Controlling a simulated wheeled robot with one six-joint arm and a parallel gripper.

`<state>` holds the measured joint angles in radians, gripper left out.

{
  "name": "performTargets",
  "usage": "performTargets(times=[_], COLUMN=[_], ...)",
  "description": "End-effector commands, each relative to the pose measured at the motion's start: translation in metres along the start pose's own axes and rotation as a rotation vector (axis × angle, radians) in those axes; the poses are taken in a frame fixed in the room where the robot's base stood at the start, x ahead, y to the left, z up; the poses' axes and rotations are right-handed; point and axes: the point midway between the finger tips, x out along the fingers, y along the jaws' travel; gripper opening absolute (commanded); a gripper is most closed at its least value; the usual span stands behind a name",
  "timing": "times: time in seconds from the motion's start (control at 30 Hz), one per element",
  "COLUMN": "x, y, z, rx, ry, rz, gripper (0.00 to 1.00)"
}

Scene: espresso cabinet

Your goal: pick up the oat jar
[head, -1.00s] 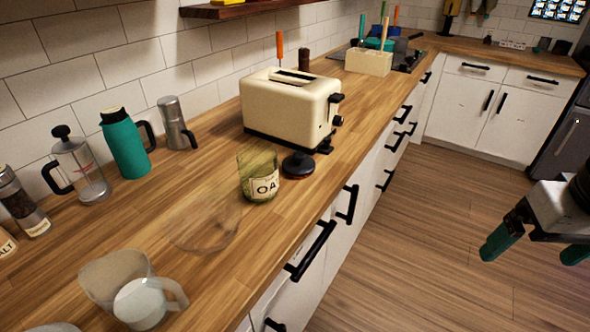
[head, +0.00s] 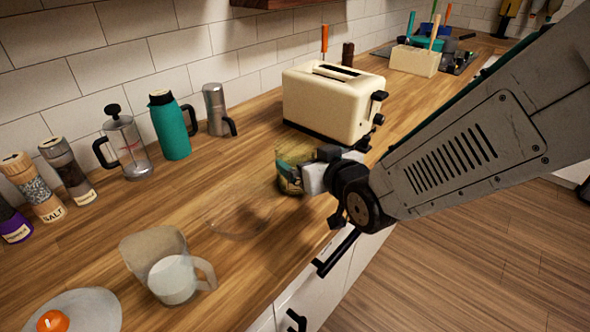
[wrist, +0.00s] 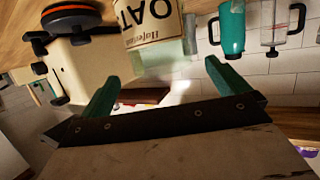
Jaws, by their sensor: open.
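The oat jar (head: 287,187) is a glass jar with a pale label, upright on the wooden counter in front of the toaster. In the head view my gripper partly covers it. In the wrist view, which is upside down, the jar (wrist: 152,22) shows its "OAT" label at the top, in line with the gap between my fingers. My gripper (wrist: 160,74) is open, its two teal fingers apart with nothing held. In the head view my gripper (head: 296,165) is right at the jar; whether it touches the jar I cannot tell.
The cream toaster (head: 335,100) stands just behind the jar. A teal flask (head: 170,128) and French press (head: 127,148) stand by the wall. A round black-and-orange object (wrist: 72,16) is close beside the jar.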

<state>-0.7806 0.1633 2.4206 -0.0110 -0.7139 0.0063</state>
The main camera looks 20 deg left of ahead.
Motion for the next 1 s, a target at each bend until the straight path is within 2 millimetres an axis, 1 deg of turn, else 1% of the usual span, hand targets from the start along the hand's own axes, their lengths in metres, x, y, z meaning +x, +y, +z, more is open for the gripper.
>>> performTargets(times=[0.03, 0.27, 0.43, 0.57, 0.77, 0.87, 0.9, 0.97, 1.0], x=[0.006, 0.035, 0.059, 0.068, 0.068, 0.068, 0.068, 0.068, 0.068], y=[0.0, -0.001, -0.001, -0.001, -0.001, -0.001, -0.001, -0.001, -0.001], z=[0.0, 0.0, -0.001, -0.001, -0.001, -0.001, -0.001, -0.001, -0.001], rx=[0.0, 0.0, 0.0, 0.0, 0.0, 0.0, 0.0, 0.0, 0.0], ry=[0.0, -0.001, -0.002, -0.001, -0.001, -0.001, -0.001, -0.001, -0.001], rz=[0.0, 0.001, 0.002, 0.002, 0.002, 0.002, 0.002, 0.002, 0.002], gripper=[1.0, 1.0, 1.0, 1.0, 1.0, 0.75, 0.64, 0.47, 0.36])
